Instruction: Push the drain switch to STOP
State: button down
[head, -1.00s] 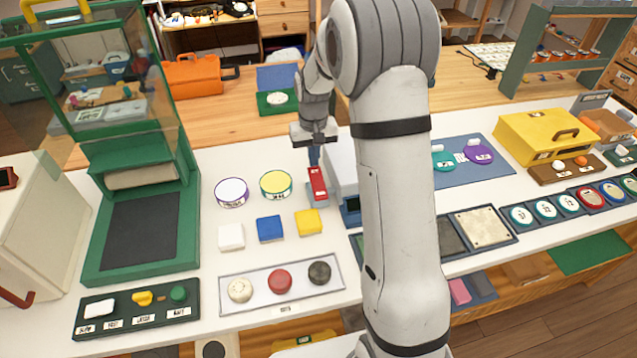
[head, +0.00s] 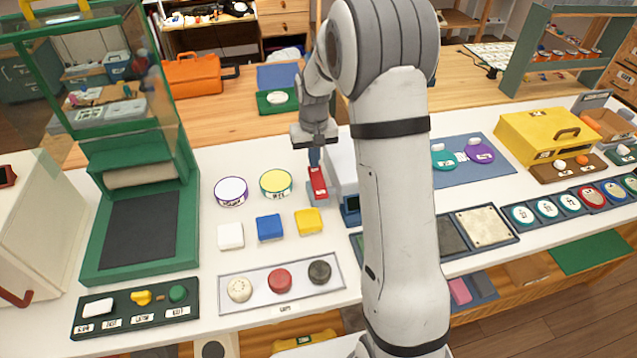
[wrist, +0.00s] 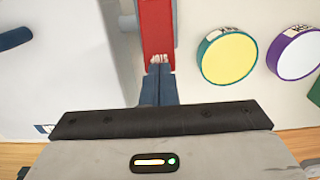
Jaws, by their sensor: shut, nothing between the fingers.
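The drain switch (head: 318,183) is a red rocker on a grey base, standing on the white counter in the head view. In the wrist view the red rocker (wrist: 156,28) runs up to the top edge, with an upside-down label that looks like STOP at its near end. My gripper (head: 314,162) is shut and empty, pointing down at the far end of the switch. In the wrist view its fingertips (wrist: 160,70) are right at the labelled end. I cannot tell whether they press on it.
A white box (head: 341,160) stands close to the right of the switch. A yellow-topped round button (head: 276,183) and a white-topped one (head: 231,191) are to the left. White, blue and yellow square blocks (head: 308,221) sit in front. My arm hides part of the counter.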

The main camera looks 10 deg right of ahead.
jog(key=shift+f, duration=0.3)
jog(key=shift+f+b, duration=0.35)
jog(key=shift+f, duration=0.2)
jog(key=shift+r, duration=0.1)
jog(key=shift+r+p, duration=1.05)
jog(key=shift+r, duration=0.7)
